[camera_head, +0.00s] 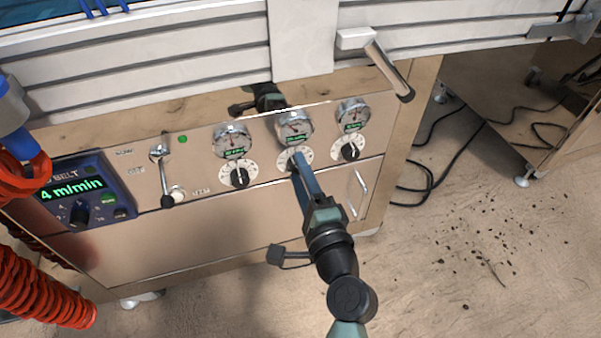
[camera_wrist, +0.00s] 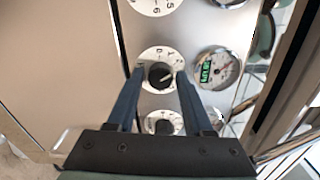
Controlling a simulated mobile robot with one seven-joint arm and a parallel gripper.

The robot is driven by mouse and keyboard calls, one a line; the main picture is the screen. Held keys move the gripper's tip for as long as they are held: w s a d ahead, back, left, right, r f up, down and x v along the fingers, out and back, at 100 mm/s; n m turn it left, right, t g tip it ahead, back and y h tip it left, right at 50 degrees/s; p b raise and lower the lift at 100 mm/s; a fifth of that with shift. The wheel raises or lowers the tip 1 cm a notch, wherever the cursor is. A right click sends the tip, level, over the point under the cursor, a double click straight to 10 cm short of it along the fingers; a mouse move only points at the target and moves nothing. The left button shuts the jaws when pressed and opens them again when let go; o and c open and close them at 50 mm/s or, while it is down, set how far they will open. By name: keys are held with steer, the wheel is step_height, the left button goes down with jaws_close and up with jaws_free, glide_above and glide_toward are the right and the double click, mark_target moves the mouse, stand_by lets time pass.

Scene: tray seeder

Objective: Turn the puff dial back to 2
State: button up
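Three white dials with black knobs sit in a row on the metal panel, each below a round gauge. Their name labels are too small to read, so I cannot tell which is marked puff. My gripper (camera_head: 297,156) is at the middle dial (camera_head: 284,160) and hides most of it. In the wrist view, my gripper (camera_wrist: 161,71) is open, its two dark fingers on either side of the middle dial's black knob (camera_wrist: 160,76). A narrow gap shows between each finger and the knob. The knob's exact setting is unclear.
The left dial (camera_head: 239,176) and right dial (camera_head: 350,151) flank the middle one closely. The middle gauge (camera_head: 294,127) is just above it. A lever (camera_head: 165,175) and a blue belt box (camera_head: 85,200) are further left. A white-ended handle (camera_head: 375,55) sticks out above right.

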steer(key=shift+o, duration=0.9)
steer(key=shift+s, duration=0.1)
steer(key=p+v, duration=0.2)
steer(key=v, duration=1)
steer(key=shift+s+p, duration=0.4)
steer(key=shift+d, duration=0.15)
